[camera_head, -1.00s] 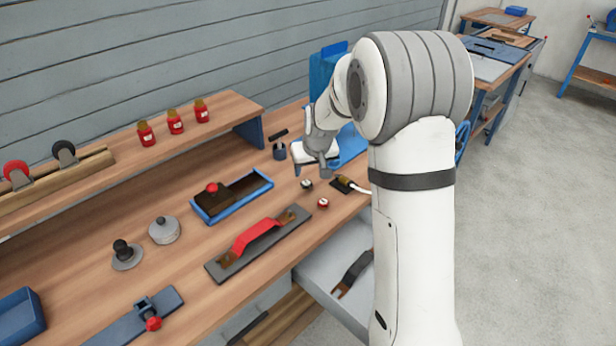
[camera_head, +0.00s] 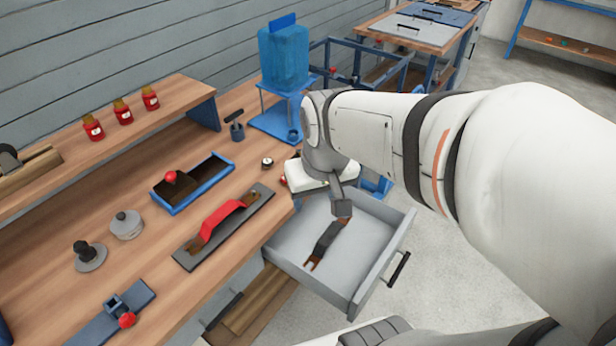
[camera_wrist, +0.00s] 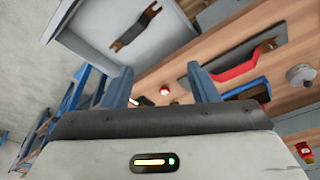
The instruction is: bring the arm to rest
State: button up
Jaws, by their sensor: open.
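My gripper (camera_head: 341,205) hangs over the open drawer in the head view. In the wrist view my gripper (camera_wrist: 160,86) shows its two blue-grey fingers spread wide apart with nothing between them. My white arm reaches in from the right of the head view. Below the gripper, a dark tool with a brown forked end (camera_head: 325,243) lies in the drawer (camera_head: 290,240). The tool also shows in the wrist view (camera_wrist: 137,28), apart from the fingers. My wrist hides part of the bench's right end.
On the bench stand a red-handled float (camera_head: 222,220), a blue-rimmed tray (camera_head: 193,183), a grey lidded pot (camera_head: 126,225) and a blue clamp piece (camera_head: 115,315). A blue tank (camera_head: 284,58) stands at the back. Red jars (camera_head: 122,112) line the shelf. The floor at right is clear.

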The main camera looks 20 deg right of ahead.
jog(key=s, duration=0.3)
jog(key=shift+s+d+f, duration=0.2)
jog(key=shift+s+f, duration=0.15)
jog(key=shift+w+p+v, duration=0.25)
jog(key=shift+p+v, duration=0.7)
jog(key=shift+v, duration=0.05)
